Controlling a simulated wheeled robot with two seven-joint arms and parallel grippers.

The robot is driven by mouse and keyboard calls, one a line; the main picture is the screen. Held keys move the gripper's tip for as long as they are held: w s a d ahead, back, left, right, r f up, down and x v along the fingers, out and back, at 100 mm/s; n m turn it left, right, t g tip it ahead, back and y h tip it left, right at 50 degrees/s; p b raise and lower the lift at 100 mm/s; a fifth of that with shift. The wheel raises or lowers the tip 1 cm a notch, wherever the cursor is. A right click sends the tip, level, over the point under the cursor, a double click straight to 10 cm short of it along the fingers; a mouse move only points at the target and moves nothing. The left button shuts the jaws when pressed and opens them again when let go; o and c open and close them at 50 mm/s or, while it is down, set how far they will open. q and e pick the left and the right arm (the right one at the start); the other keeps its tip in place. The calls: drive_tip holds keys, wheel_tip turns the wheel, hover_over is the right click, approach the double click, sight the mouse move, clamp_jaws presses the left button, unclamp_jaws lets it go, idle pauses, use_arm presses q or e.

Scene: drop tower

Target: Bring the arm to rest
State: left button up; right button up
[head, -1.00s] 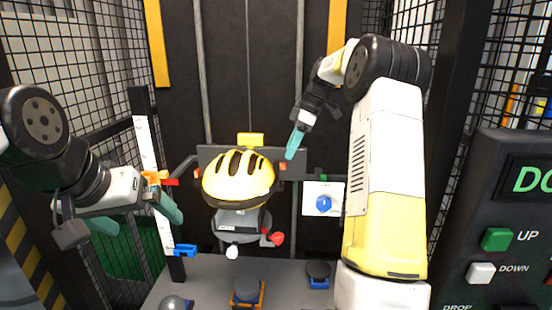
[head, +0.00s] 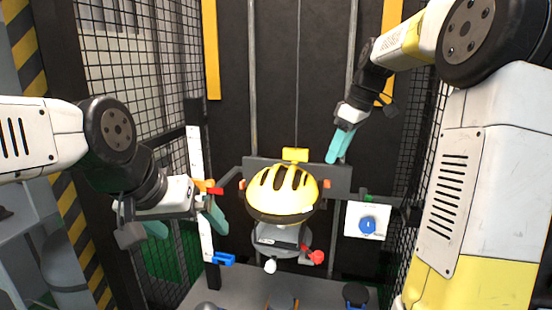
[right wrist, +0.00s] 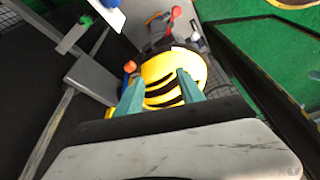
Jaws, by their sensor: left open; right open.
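My right gripper (head: 341,146) is raised at the upper right of the head view, above and to the right of a yellow helmet (head: 283,190). Its teal fingers also show in the right wrist view (right wrist: 160,92), apart, with nothing between them; the helmet (right wrist: 186,68) lies beyond them. My left gripper (head: 186,225) is open and empty at the left of the head view, beside a white upright scale with an orange slider (head: 204,186). The helmet sits on a grey carriage part (head: 275,236) in front of the dark backboard.
A red knob (head: 317,257) and a white knob (head: 270,266) are below the helmet. A blue clip (head: 223,259) is low on the scale. A white plate with a blue knob (head: 368,224) is to the right. Mesh walls (head: 125,70) flank the tower.

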drive_tip(key=s+a+f+m+t, duration=0.1)
drive_tip(key=s+f+m, duration=0.1)
drive_tip(key=s, duration=0.6)
drive_tip(key=s+a+f+m+t, duration=0.1)
drive_tip(key=s+m, duration=0.3)
drive_tip(key=s, duration=0.4)
drive_tip(key=s+a+f+m+t+h, duration=0.1)
drive_tip(key=s+m, duration=0.3)
drive_tip(key=s, duration=0.4)
drive_tip(key=shift+s+a+f+t, duration=0.25)
drive_tip(key=shift+a+f+t, duration=0.3)
drive_tip(key=shift+f, duration=0.3)
